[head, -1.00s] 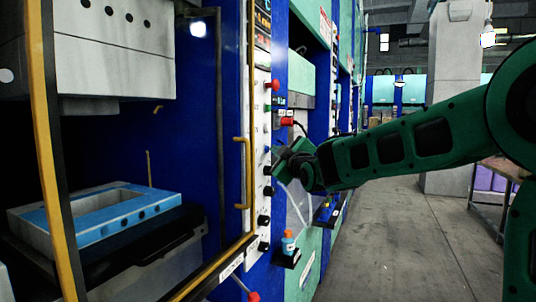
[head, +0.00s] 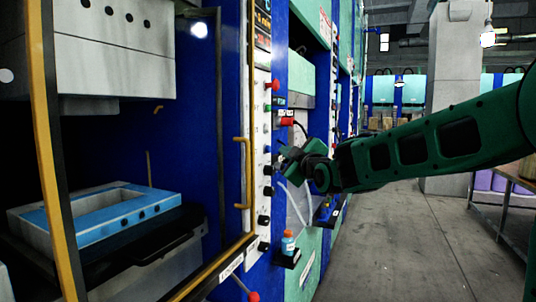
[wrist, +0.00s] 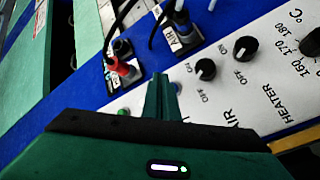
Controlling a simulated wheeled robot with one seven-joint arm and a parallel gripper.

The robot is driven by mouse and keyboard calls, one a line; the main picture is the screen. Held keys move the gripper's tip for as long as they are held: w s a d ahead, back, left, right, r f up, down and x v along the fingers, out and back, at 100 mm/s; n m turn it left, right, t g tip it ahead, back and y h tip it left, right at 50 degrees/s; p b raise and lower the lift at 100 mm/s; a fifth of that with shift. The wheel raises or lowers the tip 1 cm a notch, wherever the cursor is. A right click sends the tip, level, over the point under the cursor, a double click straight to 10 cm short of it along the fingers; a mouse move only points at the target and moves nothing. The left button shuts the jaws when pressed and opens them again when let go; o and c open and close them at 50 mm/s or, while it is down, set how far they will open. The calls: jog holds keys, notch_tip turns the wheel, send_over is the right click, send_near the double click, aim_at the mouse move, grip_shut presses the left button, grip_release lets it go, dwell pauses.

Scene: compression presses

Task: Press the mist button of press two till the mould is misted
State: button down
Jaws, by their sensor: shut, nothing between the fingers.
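My gripper (head: 280,156) is shut and empty, beside the white control panel (head: 258,190) of the near press. In the wrist view its closed fingertips (wrist: 161,82) point at the panel, overlapping the left side of a blue button (wrist: 175,88). I cannot tell whether they touch it. A green button (wrist: 123,112) sits to their left. No mist label is readable, and I cannot tell which press is two. A mould (head: 98,209), a rectangular frame with a light-blue front, lies in the open near press. No mist shows on it.
Black knobs for air (wrist: 205,69) and heater (wrist: 246,46) sit right of the fingertips. Plugs with cables (wrist: 128,68) are near on the left. A yellow handle (head: 242,172) stands out left of the panel. A small bottle (head: 288,243) is below. The aisle floor (head: 400,250) is open.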

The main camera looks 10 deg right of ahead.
jog(key=s+d, duration=0.2)
jog(key=d, duration=0.1)
dwell(0.8)
jog(key=s+d+f+m+g+h, duration=0.2)
jog(key=s+d+f+m+g, duration=0.3)
jog(key=s+d+f, duration=0.45)
jog(key=s+d+f+m+g+h, duration=0.2)
jog(key=s+d+f+m+g, duration=0.4)
jog(key=s+f, duration=0.6)
jog(key=s+f+m+g, duration=0.3)
jog(key=s+f+g, duration=0.1)
jog(key=s, duration=0.9)
jog(key=s+f+m+g+y, duration=0.1)
jog(key=s+f+m+g, duration=0.2)
jog(key=s, duration=1)
notch_tip(320, 180, down, 4)
jog(key=shift+s+d+r+m+g+y, duration=0.2)
jog(key=shift+d+r+m+g+y, duration=0.1)
jog(key=shift+m+g, duration=0.1)
